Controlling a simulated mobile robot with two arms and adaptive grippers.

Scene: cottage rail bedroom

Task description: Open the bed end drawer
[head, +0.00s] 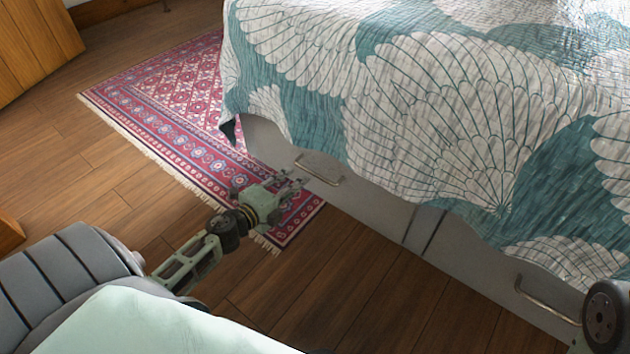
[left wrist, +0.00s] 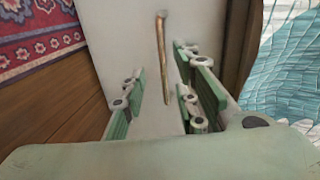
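The bed end has two grey drawer fronts below the quilt. The left drawer front (head: 270,140) carries a metal bar handle (head: 320,172). The right drawer front (head: 470,262) carries another bar handle (head: 545,300). Both fronts look flush with the bed end. My left gripper (head: 296,182) is open, just in front of the left handle. In the left wrist view the handle (left wrist: 162,60) runs upright in the picture between the spread fingers of my left gripper (left wrist: 165,100). I cannot tell whether any finger touches it. My right gripper is not in view.
A teal and white quilt (head: 430,110) hangs over the drawers' top edges. A red patterned rug (head: 180,100) lies at the left, partly under my left arm. Wooden furniture (head: 35,45) stands at the far left. The wooden floor (head: 350,280) before the drawers is clear.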

